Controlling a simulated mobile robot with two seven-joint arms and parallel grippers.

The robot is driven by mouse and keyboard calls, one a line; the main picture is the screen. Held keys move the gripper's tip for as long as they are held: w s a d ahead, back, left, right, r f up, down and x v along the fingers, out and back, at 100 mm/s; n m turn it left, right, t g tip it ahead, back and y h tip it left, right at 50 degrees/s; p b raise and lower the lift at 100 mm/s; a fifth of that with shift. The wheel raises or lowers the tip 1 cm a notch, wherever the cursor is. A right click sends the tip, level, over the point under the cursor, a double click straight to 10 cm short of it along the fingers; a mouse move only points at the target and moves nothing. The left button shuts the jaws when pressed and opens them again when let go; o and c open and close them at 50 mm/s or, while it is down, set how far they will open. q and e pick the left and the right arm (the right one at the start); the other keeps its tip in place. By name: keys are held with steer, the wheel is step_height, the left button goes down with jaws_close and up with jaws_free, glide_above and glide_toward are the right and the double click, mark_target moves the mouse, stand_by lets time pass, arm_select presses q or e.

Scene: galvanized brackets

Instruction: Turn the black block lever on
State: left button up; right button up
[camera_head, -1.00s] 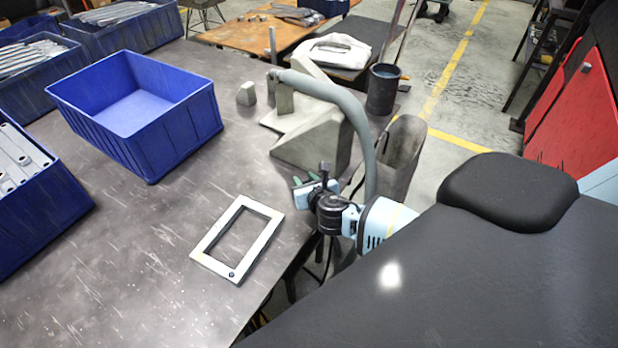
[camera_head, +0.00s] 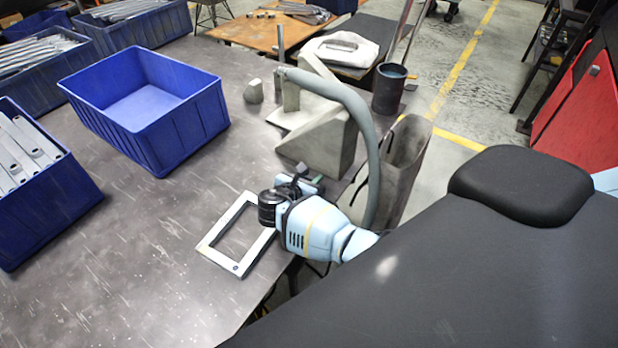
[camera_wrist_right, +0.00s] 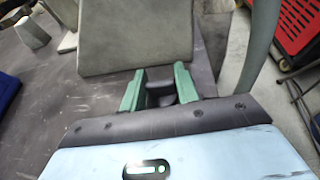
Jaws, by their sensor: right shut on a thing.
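The black block lever (camera_wrist_right: 161,92) is a small dark piece near the table edge, in front of the grey machine block. In the right wrist view it shows between the two green fingers of my right gripper (camera_wrist_right: 158,88). The gripper is shut on it. In the head view my right gripper (camera_head: 309,183) is at the table edge beside the machine's base, and my wrist hides most of the lever. I cannot tell the lever's exact angle. My left gripper is not in view.
A white rectangular frame (camera_head: 212,246) lies on the table left of my right wrist. The grey machine (camera_head: 325,145) with a thick hose (camera_head: 372,140) stands close behind. A blue bin (camera_head: 165,135) is farther left.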

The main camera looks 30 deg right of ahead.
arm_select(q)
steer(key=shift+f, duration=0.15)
arm_select(e)
steer(key=shift+d+m+g, duration=0.1)
steer(key=shift+m+g, duration=0.4)
steer(key=shift+g, duration=0.1)
steer(key=o, duration=1)
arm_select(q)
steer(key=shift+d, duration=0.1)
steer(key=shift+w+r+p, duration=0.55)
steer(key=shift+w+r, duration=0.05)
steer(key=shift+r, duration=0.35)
arm_select(e)
steer(key=v, duration=0.7)
steer(key=shift+s+a, duration=0.15)
steer(key=shift+a, duration=0.25)
